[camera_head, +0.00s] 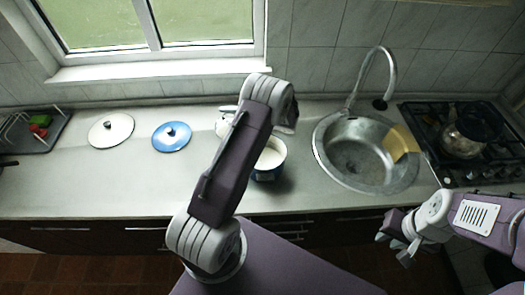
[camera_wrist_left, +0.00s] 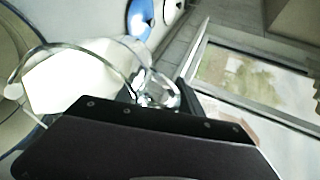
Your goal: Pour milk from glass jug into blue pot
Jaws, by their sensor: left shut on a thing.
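The blue pot (camera_head: 268,170) stands on the counter near its front edge, partly covered by my left arm. Its inside looks white; whether that is milk or enamel I cannot tell. My left gripper (camera_wrist_left: 155,96) is hidden behind its arm in the head view. In the left wrist view it is shut on the glass jug (camera_wrist_left: 70,82), which holds white milk and looks tilted. A rounded rim at the left edge there is cut off, probably the pot. My right gripper (camera_head: 398,243) is low at the right, in front of the counter, away from pot and jug; its opening is unclear.
A white pot (camera_head: 224,124) is partly hidden behind my arm. A white lid (camera_head: 110,130) and blue lid (camera_head: 171,136) lie to the left, near a dish rack (camera_head: 35,130). The sink (camera_head: 350,160) and stove (camera_head: 450,165) are to the right. The left front counter is clear.

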